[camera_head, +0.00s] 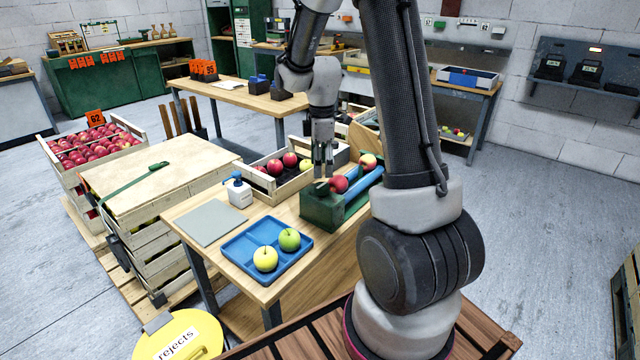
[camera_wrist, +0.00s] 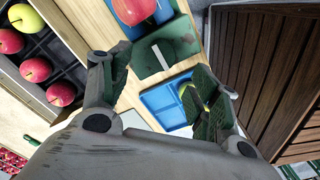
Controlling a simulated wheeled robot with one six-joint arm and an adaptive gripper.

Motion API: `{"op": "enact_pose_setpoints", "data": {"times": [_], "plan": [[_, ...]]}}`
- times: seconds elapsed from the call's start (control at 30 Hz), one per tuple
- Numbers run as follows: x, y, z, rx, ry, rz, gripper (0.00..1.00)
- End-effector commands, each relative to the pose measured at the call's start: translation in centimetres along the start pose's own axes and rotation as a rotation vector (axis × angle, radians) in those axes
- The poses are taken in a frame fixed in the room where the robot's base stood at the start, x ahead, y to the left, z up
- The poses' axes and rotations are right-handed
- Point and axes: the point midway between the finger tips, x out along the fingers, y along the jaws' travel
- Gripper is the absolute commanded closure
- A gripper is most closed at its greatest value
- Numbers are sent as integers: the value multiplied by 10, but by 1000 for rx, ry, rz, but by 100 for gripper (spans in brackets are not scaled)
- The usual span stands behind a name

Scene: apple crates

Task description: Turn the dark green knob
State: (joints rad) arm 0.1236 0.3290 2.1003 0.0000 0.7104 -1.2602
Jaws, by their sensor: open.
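A dark green box (camera_head: 320,212) stands at the table's front right edge, joined to a blue sloped channel (camera_head: 362,187). In the wrist view the box (camera_wrist: 143,66) shows a darker green round part with a pale bar across it, which looks like the knob (camera_wrist: 178,48). In the head view I cannot make the knob out clearly. My gripper (camera_head: 322,176) points down just above the box. Its fingers are spread apart and empty in the wrist view (camera_wrist: 162,88), with the knob beyond them, and I see no contact.
A red apple (camera_head: 339,184) and a red-yellow apple (camera_head: 368,161) sit by the channel. A blue tray (camera_head: 240,262) with two apples, a grey mat (camera_head: 209,222), a white bottle (camera_head: 239,194) and an apple crate (camera_head: 262,180) share the table.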

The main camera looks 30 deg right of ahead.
Motion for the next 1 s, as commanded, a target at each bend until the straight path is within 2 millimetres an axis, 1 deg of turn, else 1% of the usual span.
{"op": "enact_pose_setpoints", "data": {"times": [0.2,0.3,0.4,0.53,0.73,0.77,0.8,1.0], "plan": [[38,-2,0,2,-2,-5,38],[52,-1,0,3,-1,-4,38],[62,-1,0,3,-1,-3,38],[67,-1,0,4,-1,-2,38],[67,-1,0,4,-1,-2,38],[67,-1,0,4,-1,-2,42],[67,-1,0,4,-1,-2,49],[67,-1,0,4,-1,-2,85]]}}
